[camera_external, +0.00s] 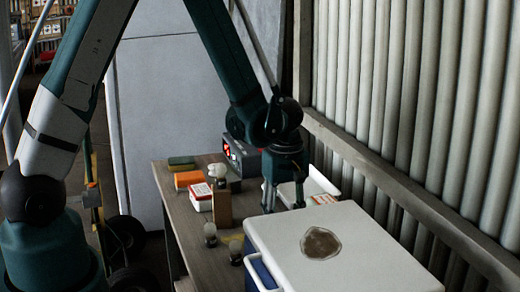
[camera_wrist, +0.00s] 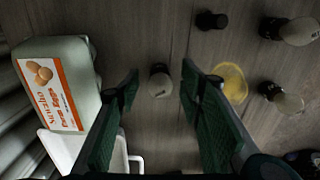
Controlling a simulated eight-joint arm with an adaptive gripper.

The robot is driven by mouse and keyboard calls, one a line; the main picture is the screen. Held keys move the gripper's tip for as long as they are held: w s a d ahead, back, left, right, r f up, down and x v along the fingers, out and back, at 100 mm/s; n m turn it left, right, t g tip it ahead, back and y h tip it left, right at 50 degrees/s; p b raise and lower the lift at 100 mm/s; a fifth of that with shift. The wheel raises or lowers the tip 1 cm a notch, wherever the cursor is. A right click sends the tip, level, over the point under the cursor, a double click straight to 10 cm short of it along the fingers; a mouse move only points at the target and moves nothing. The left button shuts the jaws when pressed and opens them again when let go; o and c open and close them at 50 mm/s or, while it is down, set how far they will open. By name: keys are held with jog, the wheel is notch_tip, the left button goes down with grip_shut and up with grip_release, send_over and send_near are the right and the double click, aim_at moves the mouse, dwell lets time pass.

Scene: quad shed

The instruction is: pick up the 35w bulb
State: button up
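Several bulbs with dark bases lie or stand on the wooden table. One pale bulb (camera_wrist: 159,84) shows between my fingers in the wrist view, beyond the tips. Two others, an upper-right bulb (camera_wrist: 298,32) and a lower-right bulb (camera_wrist: 288,101), show in the same view. In the external view, two bulbs (camera_external: 209,232) (camera_external: 235,250) are near the table's front. No wattage marking is readable, so I cannot tell which is the 35w bulb. My gripper (camera_external: 284,200) points down over the table, open and empty; its fingers also show in the wrist view (camera_wrist: 160,72).
An egg carton (camera_wrist: 52,93) lies left in the wrist view. A yellow disc (camera_wrist: 232,83) and a small dark object (camera_wrist: 211,20) lie right. In the external view, a white-lidded cooler (camera_external: 350,250) stands in front; boxes (camera_external: 199,196) and a brown block (camera_external: 222,206) stand left.

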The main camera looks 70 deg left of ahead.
jog(key=c, duration=1)
jog(key=shift+r, duration=0.1)
jog(key=shift+r+p, duration=0.55)
jog(key=shift+r, duration=4.4)
